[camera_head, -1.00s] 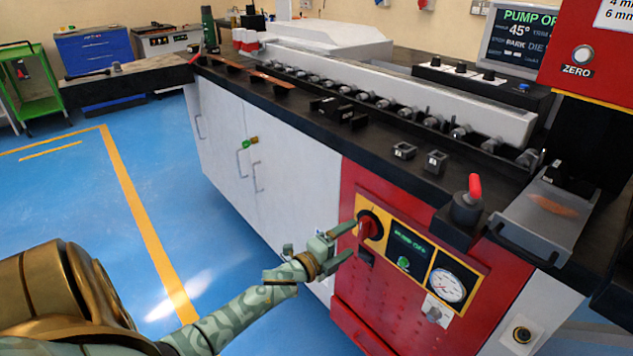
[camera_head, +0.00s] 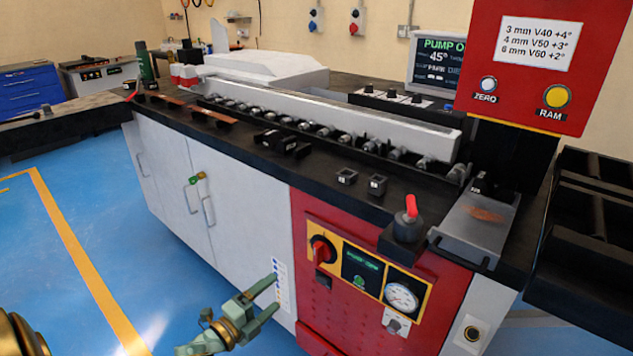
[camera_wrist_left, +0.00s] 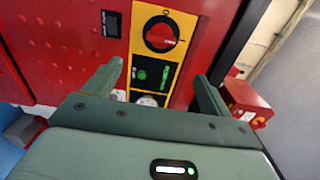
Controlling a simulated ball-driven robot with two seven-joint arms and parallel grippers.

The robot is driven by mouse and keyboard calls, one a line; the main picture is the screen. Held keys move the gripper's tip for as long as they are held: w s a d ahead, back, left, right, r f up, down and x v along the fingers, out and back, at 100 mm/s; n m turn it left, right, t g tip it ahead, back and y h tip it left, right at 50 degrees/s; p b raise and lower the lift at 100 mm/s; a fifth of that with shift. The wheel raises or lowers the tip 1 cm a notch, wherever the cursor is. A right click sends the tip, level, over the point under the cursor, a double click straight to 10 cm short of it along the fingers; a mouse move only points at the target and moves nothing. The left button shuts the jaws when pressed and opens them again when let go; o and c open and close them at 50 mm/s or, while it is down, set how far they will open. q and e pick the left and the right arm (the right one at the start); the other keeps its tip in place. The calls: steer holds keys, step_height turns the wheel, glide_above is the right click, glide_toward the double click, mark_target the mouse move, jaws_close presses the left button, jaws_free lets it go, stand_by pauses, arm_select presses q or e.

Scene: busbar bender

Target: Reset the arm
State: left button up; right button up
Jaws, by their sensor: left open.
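My left gripper (camera_head: 274,293) is open and empty in front of the white cabinet door, left of the red front panel. It is apart from the red rotary knob (camera_head: 322,252) on its yellow plate. In the left wrist view, my left gripper (camera_wrist_left: 160,72) has its two green fingers spread with nothing between them. The red knob (camera_wrist_left: 160,34) shows beyond the fingertips, with a green-lit pump display (camera_wrist_left: 152,73) below it. My right gripper is in neither view.
The bench (camera_head: 330,180) carries rollers, small dies and a red-topped lever (camera_head: 410,212). A pressure gauge (camera_head: 401,297) sits on the front panel. A red control box (camera_head: 540,60) hangs at upper right, beside a black rack (camera_head: 590,240). Blue floor (camera_head: 70,280) at left is clear.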

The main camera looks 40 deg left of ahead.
arm_select(q)
steer(key=s+f+n+g+y+p, duration=0.1)
steer(key=s+f+n+g+y, duration=0.1)
steer(key=s+f+n+g, duration=0.75)
steer(key=s+f+n+y+p, duration=0.1)
steer(key=s+f+n, duration=0.2)
steer(key=s+f, duration=0.75)
steer(key=s+d+f+n+g+p, duration=0.1)
steer(key=s+d+f+g+p, duration=0.1)
steer(key=s+d, duration=0.3)
steer(key=s+d+f+g+h+p, duration=0.1)
steer(key=s+d+f+g+p, duration=0.1)
steer(key=s, duration=1.1)
steer(key=s+d+f+n+g+p, duration=0.1)
steer(key=s+d+f+g, duration=0.3)
steer(key=s, duration=0.5)
steer(key=d+f, duration=0.2)
steer(key=d, duration=0.1)
steer(key=shift+s+d+n+p, duration=0.3)
steer(key=shift+n+p, duration=0.05)
steer(key=shift+p, duration=0.05)
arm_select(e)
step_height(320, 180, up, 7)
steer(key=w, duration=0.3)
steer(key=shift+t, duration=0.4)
arm_select(q)
steer(key=shift+g, duration=0.25)
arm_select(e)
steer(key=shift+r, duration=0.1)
